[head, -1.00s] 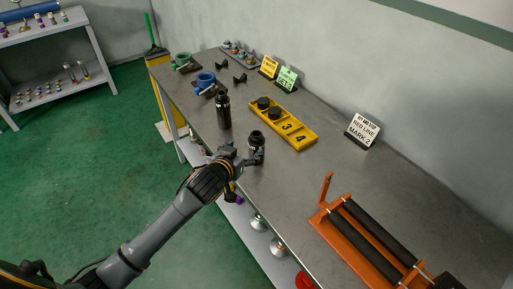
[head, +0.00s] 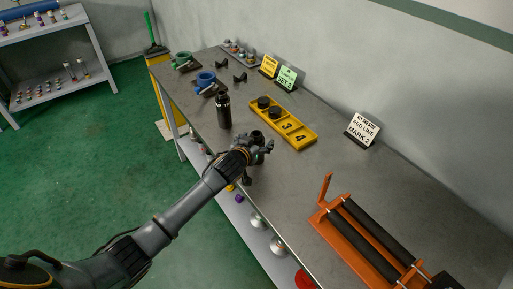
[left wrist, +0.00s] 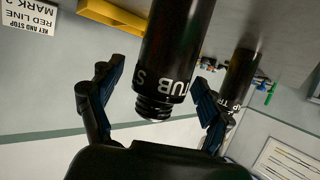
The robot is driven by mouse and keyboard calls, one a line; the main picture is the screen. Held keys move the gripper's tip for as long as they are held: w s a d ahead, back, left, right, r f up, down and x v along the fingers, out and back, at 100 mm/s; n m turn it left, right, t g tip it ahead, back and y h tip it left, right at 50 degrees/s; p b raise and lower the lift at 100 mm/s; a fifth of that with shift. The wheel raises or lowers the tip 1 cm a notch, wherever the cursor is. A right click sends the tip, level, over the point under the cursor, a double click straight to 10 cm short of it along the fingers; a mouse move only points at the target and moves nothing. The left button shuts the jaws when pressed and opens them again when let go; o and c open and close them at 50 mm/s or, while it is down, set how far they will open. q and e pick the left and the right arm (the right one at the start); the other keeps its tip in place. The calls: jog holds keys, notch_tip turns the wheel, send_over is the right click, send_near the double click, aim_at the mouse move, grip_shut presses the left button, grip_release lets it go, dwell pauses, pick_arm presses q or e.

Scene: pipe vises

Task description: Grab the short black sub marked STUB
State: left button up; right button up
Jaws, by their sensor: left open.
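The short black sub (head: 257,135) stands upright on the grey bench, partly hidden by my left gripper (head: 263,151). In the left wrist view the sub (left wrist: 170,50) shows white lettering that reads as part of STUB, and its threaded end. My left gripper (left wrist: 160,80) is open, with one finger on each side of the sub. I see gaps between the fingers and the sub in that view. A taller black sub (head: 224,112) stands on the bench to the left; it also shows in the left wrist view (left wrist: 237,78). My right gripper is not in view.
A yellow numbered tray (head: 296,134) with two black pieces lies behind the sub. A blue vise (head: 206,82) and a green vise (head: 183,60) stand farther left. An orange roller stand (head: 362,240) is at the right. A white sign (head: 362,129) stands near the wall.

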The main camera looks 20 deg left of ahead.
pick_arm(q)
jog(key=c, duration=1.6)
jog(key=shift+r, duration=0.1)
grip_shut()
jog(key=shift+r, duration=0.15)
